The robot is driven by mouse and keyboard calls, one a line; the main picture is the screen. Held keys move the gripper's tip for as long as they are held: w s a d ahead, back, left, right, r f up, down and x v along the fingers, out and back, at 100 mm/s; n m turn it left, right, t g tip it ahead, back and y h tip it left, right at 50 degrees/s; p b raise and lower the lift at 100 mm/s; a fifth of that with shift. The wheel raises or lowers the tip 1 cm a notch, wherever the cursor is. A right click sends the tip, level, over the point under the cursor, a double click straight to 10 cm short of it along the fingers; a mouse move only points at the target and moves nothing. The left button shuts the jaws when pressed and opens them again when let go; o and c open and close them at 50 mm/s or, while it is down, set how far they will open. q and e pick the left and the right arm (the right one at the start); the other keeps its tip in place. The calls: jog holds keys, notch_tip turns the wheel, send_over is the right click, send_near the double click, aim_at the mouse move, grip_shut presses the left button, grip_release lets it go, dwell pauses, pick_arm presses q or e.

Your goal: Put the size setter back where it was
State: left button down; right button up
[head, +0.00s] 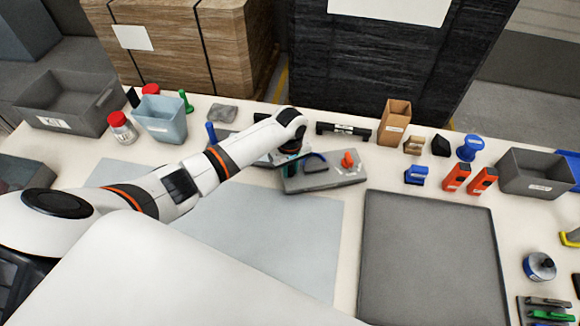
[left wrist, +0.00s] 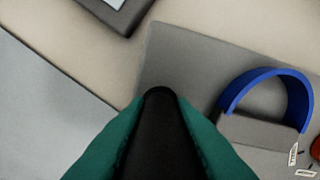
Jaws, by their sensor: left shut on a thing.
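My left gripper (left wrist: 160,125) has its teal fingers shut on a dark, round-ended thing (left wrist: 158,120), which I take to be the size setter. In the head view the left gripper (head: 291,168) is mostly hidden under my wrist, at the left end of a grey board (head: 335,181). The board also shows in the left wrist view (left wrist: 185,55), beneath the held thing; I cannot tell whether they touch. On the board are a grey block with a blue arch (left wrist: 262,82) and an orange-red piece (head: 348,159). My right gripper is out of view.
A pale blue bin (head: 165,128) and grey bin (head: 60,105) stand at the left. A black rail-like thing (head: 343,130), cardboard box (head: 394,125) and red devices (head: 456,178) stand behind and right. The dark grey mat (head: 430,260) and pale mat (head: 285,235) are bare where visible.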

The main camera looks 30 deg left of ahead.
pick_arm(q)
jog(key=shift+f, duration=0.35)
jog(key=c, duration=1.3)
grip_release()
jog(key=shift+o, duration=0.2)
notch_tip(320, 180, up, 13)
jog(key=shift+f+b, duration=0.1)
jog(key=shift+b, duration=0.35)
jog(key=shift+s, duration=0.1)
